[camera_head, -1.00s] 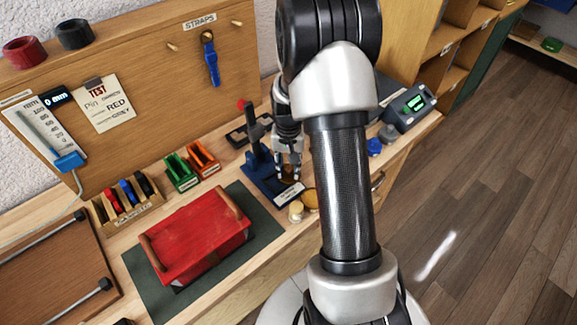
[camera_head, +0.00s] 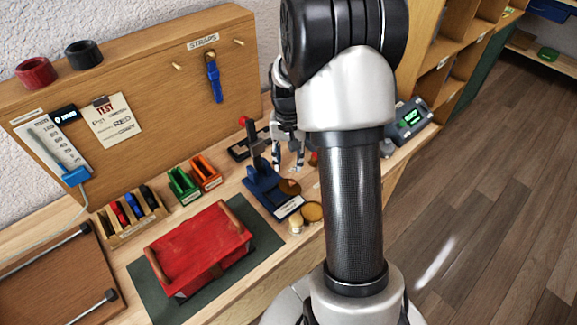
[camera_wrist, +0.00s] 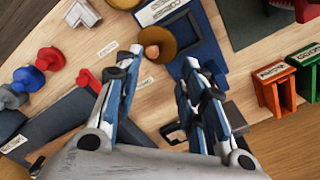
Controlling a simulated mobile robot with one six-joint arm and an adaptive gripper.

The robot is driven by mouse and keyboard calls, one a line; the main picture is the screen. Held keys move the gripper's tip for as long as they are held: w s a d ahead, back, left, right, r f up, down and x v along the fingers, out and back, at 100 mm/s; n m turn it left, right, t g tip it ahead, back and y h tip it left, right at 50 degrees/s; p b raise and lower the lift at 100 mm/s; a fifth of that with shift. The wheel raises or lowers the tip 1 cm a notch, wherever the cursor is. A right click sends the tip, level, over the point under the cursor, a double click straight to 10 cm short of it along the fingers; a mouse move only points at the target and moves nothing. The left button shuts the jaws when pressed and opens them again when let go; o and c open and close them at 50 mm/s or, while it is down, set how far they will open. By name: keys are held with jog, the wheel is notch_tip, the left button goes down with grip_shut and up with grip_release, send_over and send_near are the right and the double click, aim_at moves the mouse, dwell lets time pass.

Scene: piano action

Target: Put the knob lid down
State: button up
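The knob lid (camera_wrist: 172,36) is a round brown disc with a small lighter knob, seen in the wrist view just beyond my fingertips. In the head view the lid (camera_head: 290,187) appears to lie on the front right part of the blue press base (camera_head: 262,186); the exact contact is unclear. My gripper (camera_wrist: 163,60) is open and empty, its blue-and-white fingers spread wide. In the head view my gripper (camera_head: 287,163) is above and behind the lid, apart from it, and partly covered by my arm.
A golden disc (camera_head: 312,211) and a small pale jar (camera_head: 296,226) stand in front of the press. A red case (camera_head: 200,250) lies on a mat to the left. Green (camera_head: 184,186) and orange (camera_head: 206,173) holders stand behind it.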

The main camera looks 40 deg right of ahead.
jog(key=s+a+r+n+t, duration=0.1)
jog(key=s+a+r+n, duration=0.15)
jog(key=a+r, duration=0.35)
jog(key=s+a+r+n+t, duration=0.1)
jog(key=s+a+r, duration=0.25)
jog(key=r, duration=0.55)
jog(key=s+a+r+n+t, duration=0.1)
jog(key=s+a+r+n, duration=0.1)
jog(key=s+a, duration=0.3)
jog(key=s+a+r+n+t, duration=0.1)
jog(key=s+a+r+n, duration=0.1)
jog(key=s+a, duration=0.3)
jog(key=s, duration=0.4)
jog(key=shift+s+r+n+t, duration=0.2)
jog(key=shift+r+n+t, duration=0.15)
jog(key=shift+r+t, duration=0.05)
